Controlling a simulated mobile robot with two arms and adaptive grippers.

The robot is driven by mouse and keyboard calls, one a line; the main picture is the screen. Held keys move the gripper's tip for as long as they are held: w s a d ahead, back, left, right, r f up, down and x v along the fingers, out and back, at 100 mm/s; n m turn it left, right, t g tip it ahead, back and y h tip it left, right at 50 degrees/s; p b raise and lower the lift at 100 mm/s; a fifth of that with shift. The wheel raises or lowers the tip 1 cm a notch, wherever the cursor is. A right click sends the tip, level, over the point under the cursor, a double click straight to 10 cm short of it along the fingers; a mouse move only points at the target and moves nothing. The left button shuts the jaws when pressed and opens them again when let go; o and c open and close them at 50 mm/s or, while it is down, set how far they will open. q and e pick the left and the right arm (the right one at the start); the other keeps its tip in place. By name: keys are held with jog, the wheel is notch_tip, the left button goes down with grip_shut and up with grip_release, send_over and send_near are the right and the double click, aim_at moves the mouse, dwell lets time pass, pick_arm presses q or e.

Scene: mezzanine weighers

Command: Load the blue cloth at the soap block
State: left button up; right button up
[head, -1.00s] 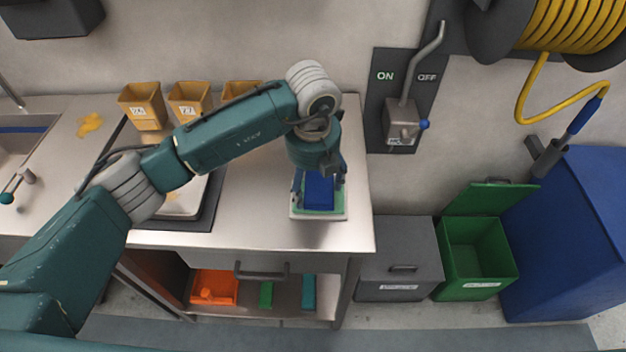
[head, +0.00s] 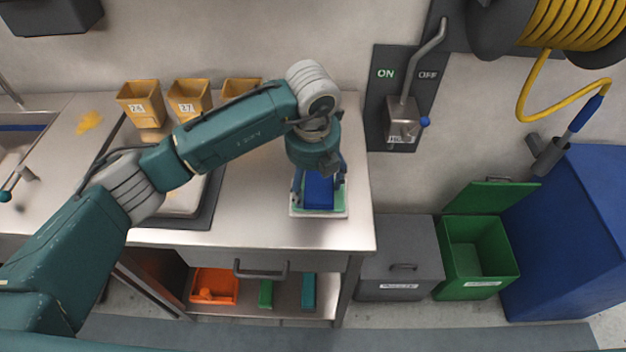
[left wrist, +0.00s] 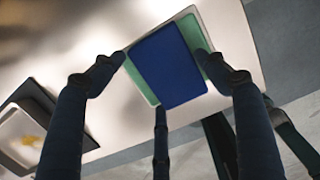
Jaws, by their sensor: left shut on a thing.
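The blue cloth (head: 319,188) is a flat blue rectangle. It also shows in the left wrist view (left wrist: 167,66). My left gripper (head: 320,180) points down over the counter and is shut on the cloth; its fingers reach the cloth's sides in the wrist view (left wrist: 160,80). Under the cloth lies the green soap block (head: 338,208), on a pale tray (head: 320,216) near the counter's right front edge. The block's green edges show around the cloth in the wrist view (left wrist: 190,32). Whether cloth and block touch I cannot tell. My right gripper is not in view.
Yellow bins (head: 141,100) stand along the back of the steel counter (head: 255,215). A scale (head: 183,200) is left of the tray, partly behind my arm. A switch lever (head: 402,118) is on the wall. A grey bin (head: 400,262) and open green bin (head: 478,262) stand right.

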aim_at(312, 186)
pick_arm(q)
jog(key=shift+f+b, duration=0.2)
jog(key=shift+b, duration=0.1)
dwell(1.2)
dwell(0.4)
jog(key=shift+r, duration=0.15)
jog(key=shift+r+p, duration=0.35)
jog(key=shift+r, duration=0.25)
jog(key=shift+r+p, duration=1.2)
jog(key=shift+r, duration=1.65)
